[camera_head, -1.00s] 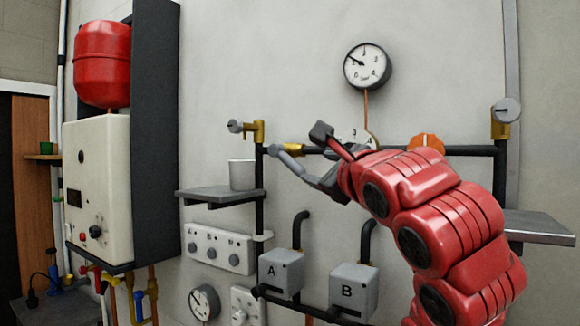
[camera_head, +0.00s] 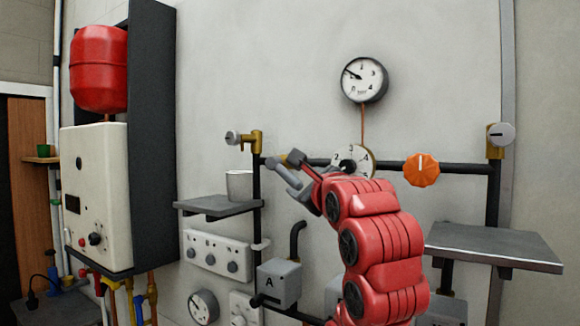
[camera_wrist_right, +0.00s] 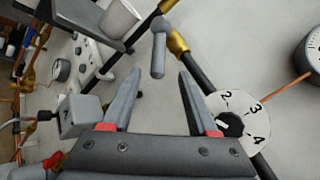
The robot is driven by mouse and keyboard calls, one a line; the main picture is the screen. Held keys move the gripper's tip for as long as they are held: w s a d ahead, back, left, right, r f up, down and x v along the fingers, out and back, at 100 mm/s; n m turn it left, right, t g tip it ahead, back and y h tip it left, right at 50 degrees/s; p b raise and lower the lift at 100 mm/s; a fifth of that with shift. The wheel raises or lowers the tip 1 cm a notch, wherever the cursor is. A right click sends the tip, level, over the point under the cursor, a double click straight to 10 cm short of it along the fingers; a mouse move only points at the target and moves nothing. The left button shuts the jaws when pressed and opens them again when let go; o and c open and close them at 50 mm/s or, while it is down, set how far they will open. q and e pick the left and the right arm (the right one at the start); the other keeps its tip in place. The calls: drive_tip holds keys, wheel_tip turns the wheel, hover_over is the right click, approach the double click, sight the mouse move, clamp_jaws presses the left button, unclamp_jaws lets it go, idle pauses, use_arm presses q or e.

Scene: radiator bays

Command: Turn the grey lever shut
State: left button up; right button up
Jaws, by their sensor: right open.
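The grey lever (camera_head: 284,174) is on the pipe left of the white dial, angled down to the right from its pivot. In the right wrist view the lever (camera_wrist_right: 158,55) hangs by a brass fitting (camera_wrist_right: 177,42). My right gripper (camera_head: 297,175) is open beside the lever and partly overlaps it. In the wrist view the open right gripper (camera_wrist_right: 160,76) has the lever's free end between its fingertips in the picture. I cannot tell how far it is in depth. Nothing is held. My left gripper is not in view.
A white numbered dial (camera_head: 356,157) and orange knob (camera_head: 421,170) sit right of the lever. A shelf (camera_head: 215,205) with a white cup (camera_head: 239,184) is at left. Box A (camera_head: 279,283) is below. Another shelf (camera_head: 495,245) stands at right.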

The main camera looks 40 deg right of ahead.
sight(292, 178)
drive_tip(key=p+x, duration=0.3)
drive_tip(key=x, duration=0.5)
drive_tip(key=shift+w, duration=0.1)
drive_tip(key=shift+w+d+f+p, duration=0.15)
drive_tip(key=shift+w+p, duration=0.25)
drive_tip(key=shift+w, duration=0.2)
clamp_jaws()
drive_tip(key=shift+f, duration=0.1)
idle(0.5)
